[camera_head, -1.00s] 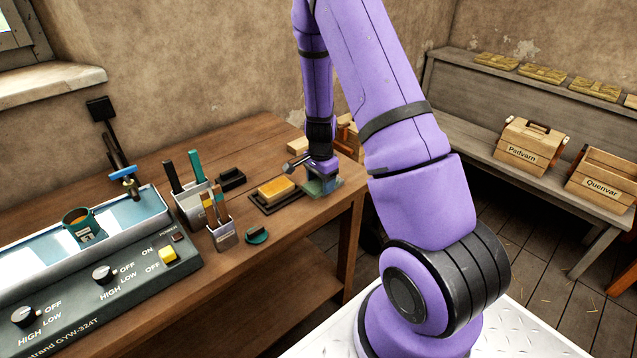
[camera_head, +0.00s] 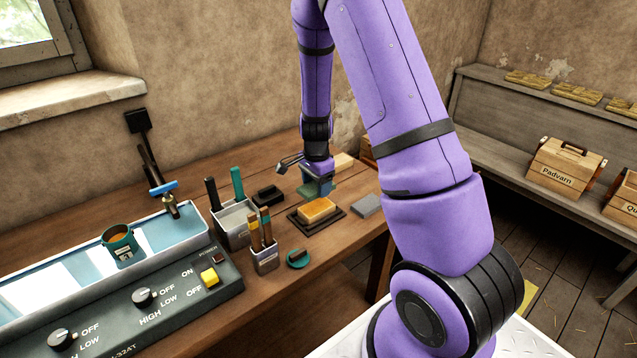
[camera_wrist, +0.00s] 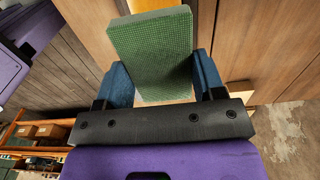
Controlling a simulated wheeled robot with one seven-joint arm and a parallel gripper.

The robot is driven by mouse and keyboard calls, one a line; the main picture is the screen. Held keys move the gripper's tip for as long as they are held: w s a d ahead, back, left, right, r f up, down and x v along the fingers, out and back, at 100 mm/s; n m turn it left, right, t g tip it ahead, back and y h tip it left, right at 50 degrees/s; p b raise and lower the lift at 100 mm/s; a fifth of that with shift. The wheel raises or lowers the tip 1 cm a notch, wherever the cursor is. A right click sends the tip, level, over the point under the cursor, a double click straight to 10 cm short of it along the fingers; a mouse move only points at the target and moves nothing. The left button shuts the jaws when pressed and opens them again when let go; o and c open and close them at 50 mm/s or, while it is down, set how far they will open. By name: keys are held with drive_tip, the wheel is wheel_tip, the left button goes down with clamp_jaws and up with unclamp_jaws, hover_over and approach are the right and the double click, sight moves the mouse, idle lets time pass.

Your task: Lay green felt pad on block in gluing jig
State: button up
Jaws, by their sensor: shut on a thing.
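The green felt pad (camera_wrist: 152,52) is held between the two blue fingers of my gripper (camera_wrist: 162,75) in the wrist view. In the head view my gripper (camera_head: 317,184) hangs above the bench, just behind the block, with the pad's green edge (camera_head: 309,190) showing under it. The yellow-orange block (camera_head: 317,209) sits in the dark gluing jig (camera_head: 300,222) on the bench. The pad is off the block; its exact height above the bench is hard to tell.
A flat grey piece (camera_head: 367,204) lies right of the jig. Brush holders (camera_head: 264,260), a small green round item (camera_head: 299,259) and a black tray (camera_head: 268,194) stand around its left side. A pale wood block (camera_head: 343,161) lies behind my gripper.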

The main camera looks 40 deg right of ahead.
sight(317, 207)
drive_tip(key=shift+f, duration=2.75)
drive_tip(key=shift+f, duration=0.1)
drive_tip(key=o, duration=1)
drive_tip(key=shift+c, duration=0.2)
wheel_tip(317, 207, up, 11)
drive_tip(key=shift+f, duration=0.1)
